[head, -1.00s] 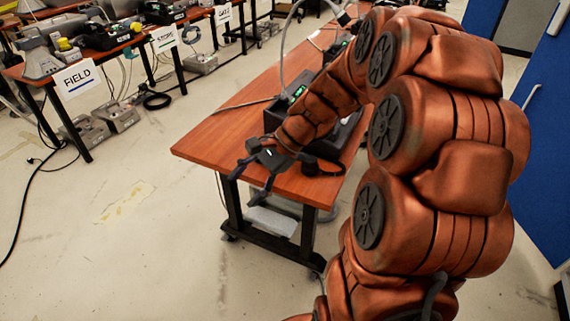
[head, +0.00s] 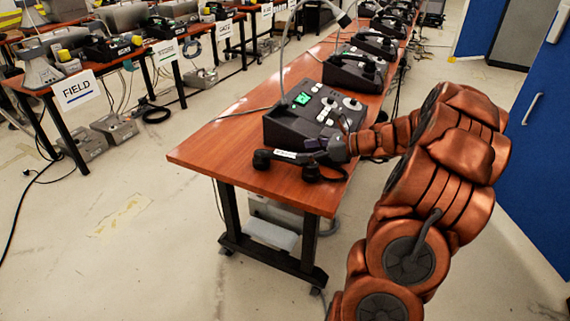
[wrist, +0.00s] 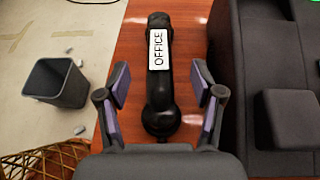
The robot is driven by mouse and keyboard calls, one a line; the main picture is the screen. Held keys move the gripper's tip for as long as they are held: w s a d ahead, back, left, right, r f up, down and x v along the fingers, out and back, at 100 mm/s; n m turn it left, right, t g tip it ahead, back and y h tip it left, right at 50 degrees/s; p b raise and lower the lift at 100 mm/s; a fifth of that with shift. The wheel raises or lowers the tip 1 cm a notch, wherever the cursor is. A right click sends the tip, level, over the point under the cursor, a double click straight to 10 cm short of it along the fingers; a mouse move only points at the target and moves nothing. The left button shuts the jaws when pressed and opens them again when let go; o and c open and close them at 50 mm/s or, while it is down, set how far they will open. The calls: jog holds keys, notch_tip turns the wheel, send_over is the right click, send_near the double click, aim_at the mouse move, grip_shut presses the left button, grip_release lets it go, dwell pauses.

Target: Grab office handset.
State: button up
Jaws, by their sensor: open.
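The office handset (wrist: 159,90) is black with a white OFFICE label and lies on the wooden table, seen in the wrist view. In the head view the handset (head: 265,158) lies at the table's front, before the nearest phone console. My gripper (wrist: 160,105) is open, with one finger on each side of the handset's lower half. No contact between the pads and the handset shows. In the head view my gripper (head: 325,147) is by the handset's right part and partly hides the console's front.
The black console (head: 290,122) with a green screen stands right behind the handset; in the wrist view its dark body (wrist: 255,80) is close on the right. More consoles (head: 352,70) line the table. A bin (wrist: 57,82) stands on the floor to the left.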

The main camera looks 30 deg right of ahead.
aim_at(287, 154)
jog(key=shift+x, duration=2.75)
jog(key=shift+s+f, duration=0.1)
jog(key=shift+f, duration=0.1)
grip_shut()
